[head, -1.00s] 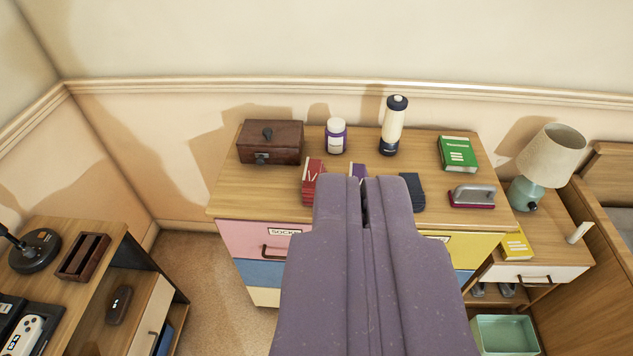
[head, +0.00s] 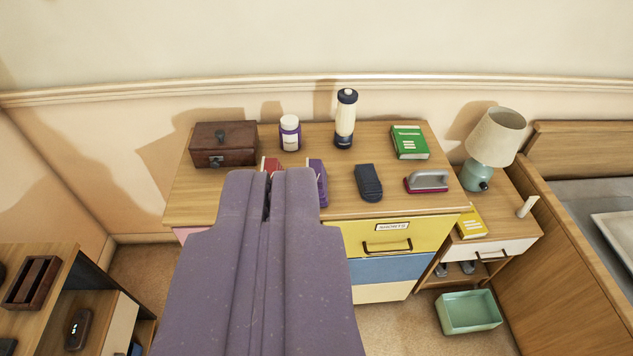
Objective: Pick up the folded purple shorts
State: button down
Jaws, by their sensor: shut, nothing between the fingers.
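The folded purple shorts (head: 318,184) lie on the wooden dresser top (head: 225,190), near its front edge. My gripper (head: 268,196) is large and mauve-grey in the foreground. Its fingers are shut and empty, with a thin dark slit between them.
Behind stand a wooden box (head: 223,145), a jar (head: 290,133), a blender bottle (head: 346,120) and a green book (head: 409,142). A lamp (head: 493,142) stands right.

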aim_at(316, 164)
jog(key=i+l+u, duration=0.3)
jog(key=i, duration=0.15)
jog(key=i+l+u, duration=0.25)
jog(key=i+l, duration=0.15)
jog(key=i+l+u, duration=0.3)
jog(key=l, duration=0.25)
jog(key=i+l+u, duration=0.3)
jog(key=l, duration=0.25)
jog(key=i, duration=0.05)
